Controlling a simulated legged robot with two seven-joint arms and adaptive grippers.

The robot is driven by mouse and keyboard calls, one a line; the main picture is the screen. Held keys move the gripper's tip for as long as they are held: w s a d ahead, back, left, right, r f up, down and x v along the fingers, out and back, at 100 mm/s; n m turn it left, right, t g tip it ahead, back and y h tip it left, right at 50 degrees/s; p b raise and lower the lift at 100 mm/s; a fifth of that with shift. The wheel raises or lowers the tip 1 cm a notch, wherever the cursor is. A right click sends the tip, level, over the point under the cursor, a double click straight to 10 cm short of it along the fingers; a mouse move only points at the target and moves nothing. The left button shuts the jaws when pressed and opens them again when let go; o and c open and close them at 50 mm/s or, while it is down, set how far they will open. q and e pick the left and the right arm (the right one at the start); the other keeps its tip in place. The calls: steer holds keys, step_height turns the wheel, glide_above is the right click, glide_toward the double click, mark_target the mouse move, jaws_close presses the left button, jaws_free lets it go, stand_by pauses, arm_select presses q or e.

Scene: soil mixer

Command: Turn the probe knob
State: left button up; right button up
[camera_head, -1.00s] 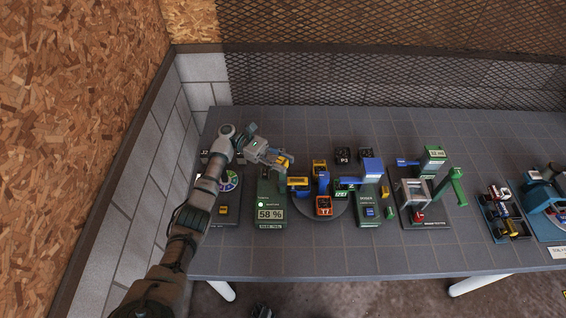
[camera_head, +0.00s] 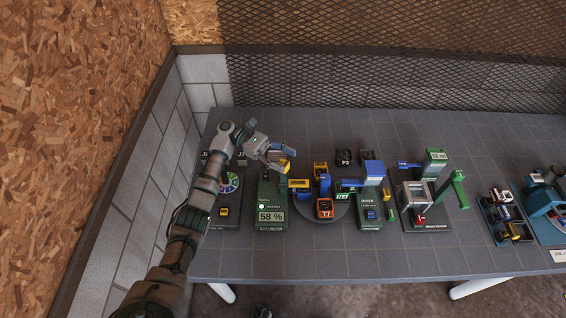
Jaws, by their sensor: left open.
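A green station (camera_head: 270,218) with a "58 %" display and a small lit dot stands at the left of the table. A yellow part (camera_head: 283,168) shows at its upper end, against my left gripper; I cannot tell whether this is the probe knob. My left gripper (camera_head: 284,160) is open and reaches over the top of the green station from the left. Its fingers partly cover the yellow part, and I cannot tell whether they touch it. My right gripper is out of view.
A panel with a coloured dial (camera_head: 229,182) lies under my left forearm. A round turntable (camera_head: 335,210) with yellow, blue and orange parts stands right of the station. A blue and green mixer (camera_head: 370,205) and a green-armed frame (camera_head: 428,200) follow. The table's front strip (camera_head: 370,262) is clear.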

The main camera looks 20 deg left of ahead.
mark_target(283, 162)
arm_select(q)
step_height(283, 162, up, 7)
steer(key=shift+w+r, duration=0.1)
stand_by(0.5)
